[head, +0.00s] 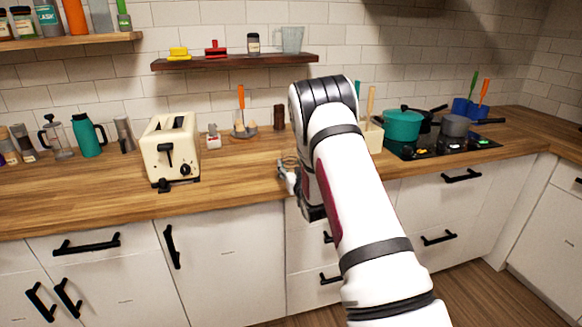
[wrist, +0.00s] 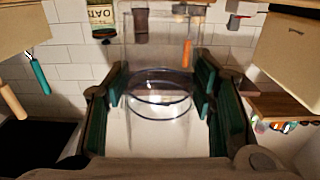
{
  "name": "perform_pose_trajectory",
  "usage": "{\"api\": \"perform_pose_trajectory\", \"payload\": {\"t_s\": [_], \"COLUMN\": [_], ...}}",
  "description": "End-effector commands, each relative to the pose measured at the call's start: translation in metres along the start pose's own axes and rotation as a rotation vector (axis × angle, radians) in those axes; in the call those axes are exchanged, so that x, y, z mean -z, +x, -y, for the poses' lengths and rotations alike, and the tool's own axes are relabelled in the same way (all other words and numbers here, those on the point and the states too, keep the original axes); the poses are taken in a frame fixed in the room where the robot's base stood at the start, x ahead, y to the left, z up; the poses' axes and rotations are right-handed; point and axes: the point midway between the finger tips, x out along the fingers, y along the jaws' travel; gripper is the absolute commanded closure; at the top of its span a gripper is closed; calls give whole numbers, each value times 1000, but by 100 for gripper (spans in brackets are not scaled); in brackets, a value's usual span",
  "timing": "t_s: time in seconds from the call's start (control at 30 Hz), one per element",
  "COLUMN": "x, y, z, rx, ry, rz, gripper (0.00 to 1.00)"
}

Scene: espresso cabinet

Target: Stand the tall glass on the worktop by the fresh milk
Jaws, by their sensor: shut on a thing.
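The tall glass (wrist: 160,95) is clear and sits between the green-padded fingers of my gripper (wrist: 162,92) in the wrist view, which is shut on it. In the head view my gripper (head: 287,180) is mostly hidden behind my arm, above the front part of the wooden worktop (head: 235,172). Only a faint bit of the glass (head: 289,162) shows there. I cannot tell whether its base touches the worktop. I cannot make out the fresh milk in either view.
A cream toaster (head: 171,148) stands left of my gripper. Right of my arm are a cream utensil pot (head: 370,139) and a hob with a teal pot (head: 403,125). Worktop between toaster and gripper is clear.

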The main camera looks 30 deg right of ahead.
Motion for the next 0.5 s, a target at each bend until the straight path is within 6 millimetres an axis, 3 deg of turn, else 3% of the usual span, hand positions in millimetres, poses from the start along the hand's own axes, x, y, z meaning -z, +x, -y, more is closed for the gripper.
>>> {"api": "perform_pose_trajectory", "payload": {"t_s": [0.07,0.1,0.17,0.5], "x": [-2,-3,-3,-1], "y": [0,0,0,0], "z": [0,0,0,0], "rx": [0,0,0,0], "ry": [0,0,0,0], "rz": [-1,1,1,0], "gripper": [86,45,31,29]}}
